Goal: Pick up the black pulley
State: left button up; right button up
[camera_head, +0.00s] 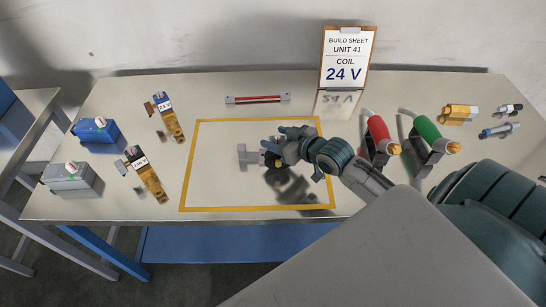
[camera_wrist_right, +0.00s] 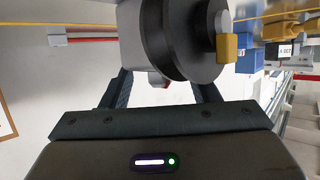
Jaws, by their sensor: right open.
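The black pulley (camera_head: 270,160) is in the middle of the yellow-outlined area, beside a light grey block, partly hidden by my right gripper. In the right wrist view the black pulley (camera_wrist_right: 168,45) is large and close, with a grey hub face and a small brass piece (camera_wrist_right: 228,47) at its right. My right gripper (camera_head: 283,140) is open right at the pulley. In the right wrist view its two dark fingers (camera_wrist_right: 164,88) show left and right under the pulley; I cannot tell whether they touch it. My left gripper is not in view.
A yellow outline (camera_head: 187,165) marks the table's middle. Red (camera_head: 377,127) and green (camera_head: 426,127) handled items stand to the right. Blue (camera_head: 95,131) and grey (camera_head: 72,178) boxes and two tagged brass parts stand left. A build sheet (camera_head: 345,60) is at the back, near a red bar (camera_head: 258,99).

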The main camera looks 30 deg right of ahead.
grip_shut()
jog(key=shift+f, duration=0.1)
